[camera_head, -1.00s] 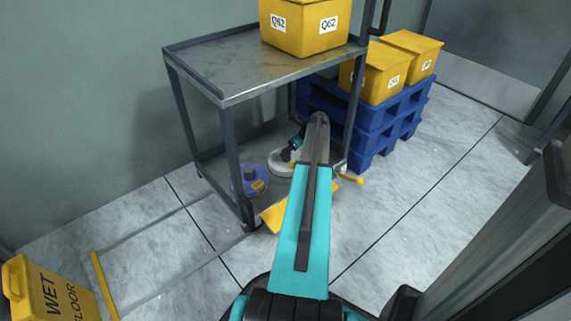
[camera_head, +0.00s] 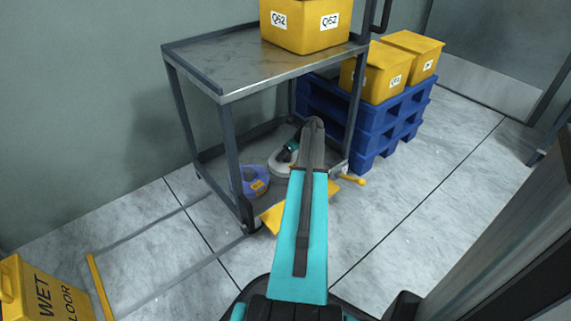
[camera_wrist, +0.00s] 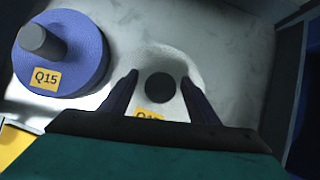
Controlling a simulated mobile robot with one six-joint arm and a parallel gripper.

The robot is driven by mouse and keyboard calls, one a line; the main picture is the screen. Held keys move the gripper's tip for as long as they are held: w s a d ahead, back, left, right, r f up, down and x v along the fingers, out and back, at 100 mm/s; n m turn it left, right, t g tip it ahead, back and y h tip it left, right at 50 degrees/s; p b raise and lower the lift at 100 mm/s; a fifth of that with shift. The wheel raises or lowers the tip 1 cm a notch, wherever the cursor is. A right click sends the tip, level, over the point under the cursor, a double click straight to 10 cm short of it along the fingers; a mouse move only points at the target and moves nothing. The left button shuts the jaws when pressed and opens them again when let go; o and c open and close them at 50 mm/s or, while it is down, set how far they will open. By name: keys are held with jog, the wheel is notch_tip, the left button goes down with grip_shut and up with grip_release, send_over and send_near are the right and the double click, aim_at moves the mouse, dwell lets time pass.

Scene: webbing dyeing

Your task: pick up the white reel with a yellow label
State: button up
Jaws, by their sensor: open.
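The white reel (camera_head: 282,163) sits on the lower shelf of the cart, partly hidden by my arm. In the wrist view the white reel (camera_wrist: 188,66) lies below my gripper, with its dark round hub end between the fingers. Its yellow label (camera_wrist: 148,117) is mostly covered by my gripper's body. My gripper (camera_wrist: 160,82) is open, one finger on each side of the hub; I cannot tell whether they touch it. In the head view my gripper (camera_head: 292,149) reaches in under the cart's top shelf.
A blue-purple reel (camera_wrist: 75,58) with a yellow Q15 label stands close left of the white one; it also shows in the head view (camera_head: 245,182). The cart's top shelf (camera_head: 225,72) is above, with posts around. Blue pallets (camera_head: 388,132) stand right.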

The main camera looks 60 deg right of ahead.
grip_shut()
jog(key=shift+r, duration=0.15)
dwell(0.4)
jog(key=shift+r+p, duration=1.2)
jog(key=shift+r, duration=0.35)
jog(key=shift+s+r, duration=0.15)
jog(key=shift+r, duration=0.2)
jog(key=s+a+p, duration=0.2)
jog(key=s, duration=0.5)
jog(key=s+a+p, duration=0.2)
jog(key=s+p, duration=0.1)
jog(key=s, duration=0.5)
jog(key=shift+a+r, duration=0.25)
jog(key=shift+r, duration=0.2)
